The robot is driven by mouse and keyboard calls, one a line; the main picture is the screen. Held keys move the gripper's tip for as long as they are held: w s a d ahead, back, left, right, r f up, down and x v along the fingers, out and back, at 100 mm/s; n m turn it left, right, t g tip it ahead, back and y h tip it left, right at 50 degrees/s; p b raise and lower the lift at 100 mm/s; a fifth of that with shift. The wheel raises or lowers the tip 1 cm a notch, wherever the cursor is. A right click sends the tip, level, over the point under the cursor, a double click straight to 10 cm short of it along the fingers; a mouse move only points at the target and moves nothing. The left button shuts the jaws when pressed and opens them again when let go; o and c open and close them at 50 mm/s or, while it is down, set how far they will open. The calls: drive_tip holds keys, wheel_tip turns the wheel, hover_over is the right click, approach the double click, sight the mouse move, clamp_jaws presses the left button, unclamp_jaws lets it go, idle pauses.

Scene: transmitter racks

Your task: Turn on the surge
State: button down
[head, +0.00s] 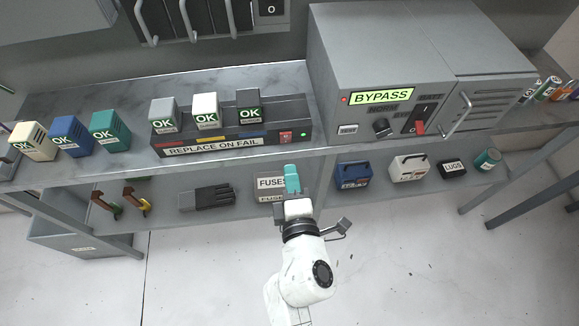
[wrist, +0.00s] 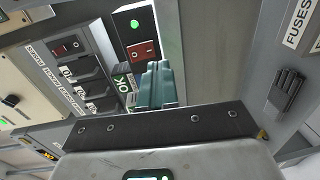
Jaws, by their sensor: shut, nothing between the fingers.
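A black surge strip (head: 232,145) labelled "REPLACE ON FAIL" lies on the upper shelf and carries three "OK" modules: grey (head: 163,115), white (head: 206,110) and black (head: 249,106). Its red rocker switch (head: 286,137) is at the right end, beside a small green light (head: 303,134). In the wrist view the red switch (wrist: 142,50) and the lit green light (wrist: 134,23) show clearly. My gripper (head: 292,170) is shut and empty, its teal fingers at the shelf's front edge, below the switch in the picture. In the wrist view the fingertips (wrist: 158,70) appear close to the switch; contact cannot be told.
A grey "BYPASS" cabinet (head: 365,60) with a red-handled switch (head: 419,128) stands right of the strip. Cream, blue and teal modules (head: 110,131) stand at left. The lower shelf holds a "FUSES" box (head: 268,184), dark glove (head: 208,198) and several cases. The floor in front is clear.

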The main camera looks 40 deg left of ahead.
drive_tip(key=f+b+v, duration=0.1)
drive_tip(key=v, duration=0.7)
drive_tip(key=shift+f, duration=0.3)
drive_tip(key=shift+s, duration=0.1)
drive_tip(key=w+d+f+m+h+p, duration=0.1)
drive_tip(key=w+d+m+h, duration=0.3)
drive_tip(key=d, duration=0.6)
drive_tip(key=w+d+f+m+h+p, duration=0.1)
drive_tip(key=d+m+h, duration=0.3)
drive_tip(key=d+m, duration=0.4)
drive_tip(key=w+d+f+m+h+p, duration=0.1)
drive_tip(key=w+d+f+m+h, duration=0.2)
drive_tip(key=d, duration=0.8)
drive_tip(key=s+d+m+g+h, duration=0.35)
drive_tip(key=s+d+m, duration=0.3)
drive_tip(key=d, duration=0.25)
drive_tip(key=s+d+m+g+p, duration=0.1)
drive_tip(key=s+d+m+g, duration=0.1)
drive_tip(key=s, duration=0.4)
drive_tip(key=s+d+m+g+y+p, duration=0.1)
drive_tip(key=s+d+m+g, duration=0.2)
drive_tip(key=s+m+g, duration=0.1)
drive_tip(key=s+m, duration=0.1)
drive_tip(key=s, duration=0.1)
drive_tip(key=shift+s, duration=0.3)
drive_tip(key=shift+f+y, duration=0.1)
drive_tip(key=shift+y, duration=0.15)
